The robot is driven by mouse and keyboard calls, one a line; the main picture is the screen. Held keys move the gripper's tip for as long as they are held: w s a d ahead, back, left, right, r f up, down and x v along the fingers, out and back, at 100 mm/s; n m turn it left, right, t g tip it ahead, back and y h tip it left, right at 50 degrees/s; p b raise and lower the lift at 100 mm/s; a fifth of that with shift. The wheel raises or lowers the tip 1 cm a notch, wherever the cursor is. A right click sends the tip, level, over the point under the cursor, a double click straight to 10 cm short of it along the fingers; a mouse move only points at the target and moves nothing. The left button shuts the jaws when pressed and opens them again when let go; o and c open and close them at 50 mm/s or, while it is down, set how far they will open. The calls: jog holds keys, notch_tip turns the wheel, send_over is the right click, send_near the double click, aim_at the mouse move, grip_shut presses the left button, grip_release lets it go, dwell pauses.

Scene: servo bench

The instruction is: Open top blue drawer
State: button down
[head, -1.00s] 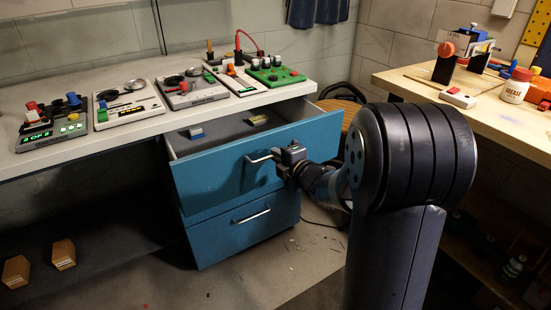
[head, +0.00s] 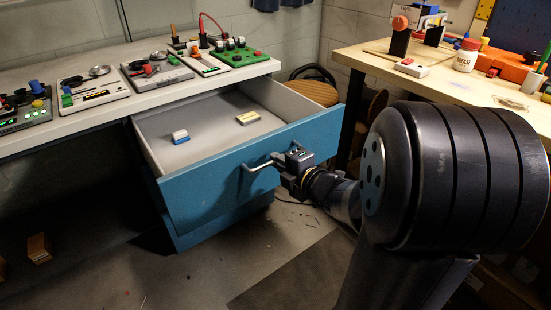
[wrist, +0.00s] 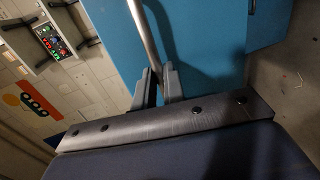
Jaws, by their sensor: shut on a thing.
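The top blue drawer (head: 205,190) stands well out from under the bench in the head view, its pale inside showing. Its silver bar handle (head: 257,165) is on the front face. My gripper (head: 282,162) is at the right part of the handle, shut on it. In the wrist view the handle (wrist: 146,40) runs between the two fingers of my gripper (wrist: 159,82), in front of the blue drawer front (wrist: 205,50). In the drawer lie a blue and white block (head: 180,136) and a yellowish block (head: 248,118).
The bench (head: 95,118) above carries several control panels and a green board (head: 236,55). A wooden table (head: 400,85) with tools stands at the right. A round-topped stool (head: 313,90) is behind the drawer. Bare floor lies in front of the drawer.

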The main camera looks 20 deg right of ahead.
jog(key=c, duration=1.5)
grip_release()
jog(key=p+v, duration=0.2)
jog(key=v, duration=0.9)
jog(key=shift+p, duration=0.4)
jog(key=shift+w+f, duration=0.1)
jog(key=b+x, duration=0.2)
jog(key=x, duration=0.9)
jog(key=shift+b, duration=0.4)
jog(key=shift+d, duration=0.1)
